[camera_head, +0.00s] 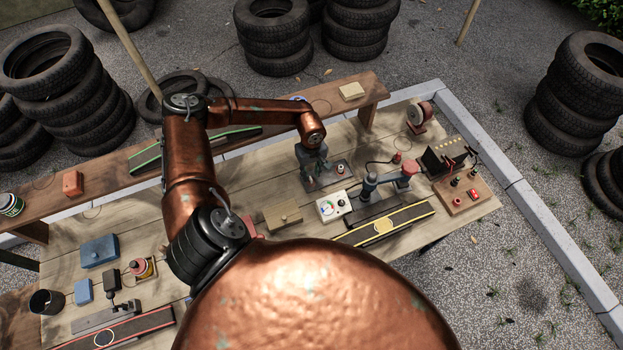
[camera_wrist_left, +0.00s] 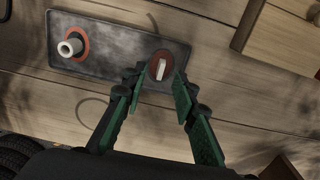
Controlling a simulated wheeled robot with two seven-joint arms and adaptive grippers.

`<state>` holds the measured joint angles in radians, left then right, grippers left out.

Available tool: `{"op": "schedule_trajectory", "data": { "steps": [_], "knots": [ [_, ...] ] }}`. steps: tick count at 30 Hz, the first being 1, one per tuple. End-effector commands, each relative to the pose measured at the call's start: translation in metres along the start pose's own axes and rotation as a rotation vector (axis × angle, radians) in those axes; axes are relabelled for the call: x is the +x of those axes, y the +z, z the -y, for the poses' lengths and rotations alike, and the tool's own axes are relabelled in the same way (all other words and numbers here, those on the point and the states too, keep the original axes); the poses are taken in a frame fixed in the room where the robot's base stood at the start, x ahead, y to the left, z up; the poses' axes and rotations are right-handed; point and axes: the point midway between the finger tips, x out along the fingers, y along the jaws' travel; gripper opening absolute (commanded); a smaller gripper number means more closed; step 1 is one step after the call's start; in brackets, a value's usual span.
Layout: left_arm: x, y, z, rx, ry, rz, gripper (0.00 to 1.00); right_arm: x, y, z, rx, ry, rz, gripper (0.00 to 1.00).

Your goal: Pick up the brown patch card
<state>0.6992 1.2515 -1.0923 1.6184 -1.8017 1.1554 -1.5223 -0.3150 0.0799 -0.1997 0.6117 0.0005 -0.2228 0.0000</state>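In the left wrist view, a small reddish-brown round piece (camera_wrist_left: 158,60) with a pale upright strip lies at the right end of a dark tray (camera_wrist_left: 110,55). It looks like the patch card, but I cannot be sure. My left gripper (camera_wrist_left: 160,84) is open, its green-padded fingers on either side of this piece, with no contact visible. In the head view my left gripper (camera_head: 314,166) points down over the dark tray (camera_head: 343,181) and hides the brown piece. My right gripper is not in view.
A white pipe-like piece on an orange-red disc (camera_wrist_left: 70,46) stands at the tray's other end. A tan box (camera_head: 282,215), a white gauge box (camera_head: 332,207) and a clamp (camera_head: 371,186) are close by. Stacked tyres (camera_head: 273,35) stand beyond the table.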

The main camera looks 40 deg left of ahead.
Motion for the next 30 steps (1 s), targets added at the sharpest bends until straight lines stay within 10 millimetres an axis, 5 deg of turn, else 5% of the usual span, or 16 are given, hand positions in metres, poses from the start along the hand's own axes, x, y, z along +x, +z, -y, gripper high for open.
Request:
{"op": "schedule_trajectory", "data": {
  "steps": [8,14,25,30],
  "knots": [
    [0.026,0.000,-0.001,0.001,-0.001,0.000,0.26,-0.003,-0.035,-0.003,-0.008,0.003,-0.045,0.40],
    [0.027,0.000,-0.001,0.001,-0.001,0.000,0.26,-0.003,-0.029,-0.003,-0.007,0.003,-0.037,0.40],
    [0.026,0.000,-0.001,0.000,-0.001,0.000,0.01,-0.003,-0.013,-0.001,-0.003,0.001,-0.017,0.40],
    [0.026,0.000,-0.001,0.000,-0.001,0.000,0.00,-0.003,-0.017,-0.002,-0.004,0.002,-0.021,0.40]
  ]
}}
